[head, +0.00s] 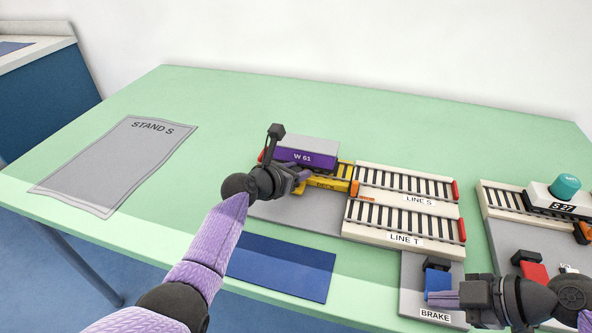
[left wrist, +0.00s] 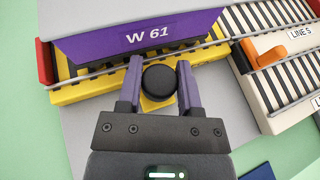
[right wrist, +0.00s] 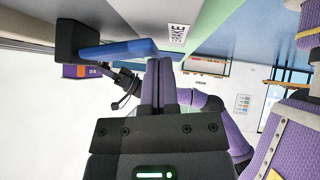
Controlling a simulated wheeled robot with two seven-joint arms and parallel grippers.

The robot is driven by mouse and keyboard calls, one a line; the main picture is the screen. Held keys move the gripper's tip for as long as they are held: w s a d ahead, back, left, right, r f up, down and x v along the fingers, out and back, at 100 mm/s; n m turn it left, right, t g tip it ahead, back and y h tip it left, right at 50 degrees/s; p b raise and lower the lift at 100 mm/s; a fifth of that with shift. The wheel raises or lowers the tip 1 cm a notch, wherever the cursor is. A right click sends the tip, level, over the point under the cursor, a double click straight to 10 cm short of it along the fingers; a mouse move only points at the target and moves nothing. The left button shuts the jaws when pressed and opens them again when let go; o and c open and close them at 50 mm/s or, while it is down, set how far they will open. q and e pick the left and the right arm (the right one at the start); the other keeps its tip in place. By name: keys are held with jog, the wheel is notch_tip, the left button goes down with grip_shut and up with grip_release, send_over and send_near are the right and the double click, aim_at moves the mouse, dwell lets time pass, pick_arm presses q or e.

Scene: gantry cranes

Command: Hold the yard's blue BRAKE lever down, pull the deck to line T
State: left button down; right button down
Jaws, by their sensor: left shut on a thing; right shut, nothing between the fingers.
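The yellow deck (head: 343,171) carries the purple wagon W 61 (head: 307,157) and lies roughly level with line S (head: 407,184). Line T (head: 403,221) runs in front of line S. My left gripper (head: 296,178) is shut on the deck's round black knob (left wrist: 160,82). The blue BRAKE lever (head: 438,281) is at the front right and also shows in the right wrist view (right wrist: 118,48). My right gripper (head: 442,298) is shut and empty, its fingertips close by the lever's end. I cannot tell whether they touch it or how far down it is.
An orange stop (head: 366,190) sits where deck and lines meet. Red end blocks (head: 455,190) close the lines. A second yard with wagon S 37 (head: 560,205) and a red lever (head: 533,272) is at right. Grey STAND S (head: 118,165) and a blue mat (head: 282,268) lie left.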

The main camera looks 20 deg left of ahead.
dwell(0.7)
pick_arm(q)
jog(key=s, duration=1.1)
jog(key=shift+f, duration=0.1)
jog(key=shift+s, duration=0.15)
pick_arm(e)
jog(key=shift+w+f, duration=0.1)
pick_arm(q)
jog(key=shift+f, duration=0.1)
jog(key=shift+c, duration=1.3)
grip_release()
jog(key=shift+s, duration=0.1)
jog(key=shift+s+r, duration=0.1)
jog(key=shift+r, duration=0.1)
jog(key=v, duration=1.1)
jog(key=shift+s+a+r, duration=0.15)
jog(key=shift+s+a, duration=0.05)
jog(key=shift+s, duration=0.1)
